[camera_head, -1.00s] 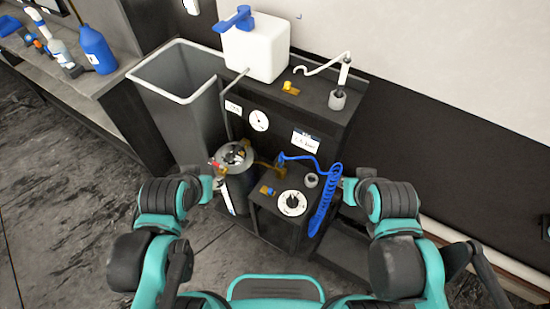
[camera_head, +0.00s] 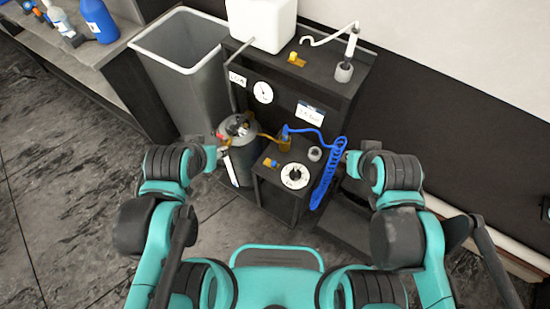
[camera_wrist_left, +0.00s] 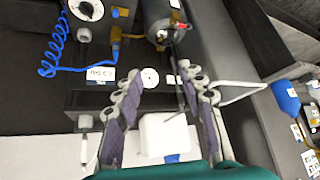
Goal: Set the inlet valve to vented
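No part is clearly labelled as the inlet valve. A grey pressure tank (camera_head: 240,158) stands left of a dark workstation, with small red and metal fittings (camera_head: 238,128) on top. Brass fittings (camera_head: 285,142) join it to a blue coiled hose (camera_head: 327,178). A small brass valve with a blue part (camera_head: 269,163) sits beside a white dial (camera_head: 295,176) on the low box. A yellow-handled valve (camera_head: 297,60) is on the upper shelf. My left gripper (camera_wrist_left: 162,78) is open and empty; in the head view it is beside the tank. My right gripper (camera_head: 351,160) is right of the hose, its fingers unclear.
A grey bin (camera_head: 185,75) stands behind left. A white container (camera_head: 262,22) and a hooked arm on a stand (camera_head: 344,70) are on the upper shelf. A round gauge (camera_head: 263,92) is on the front panel. A bench with bottles (camera_head: 98,20) is at far left; floor is clear there.

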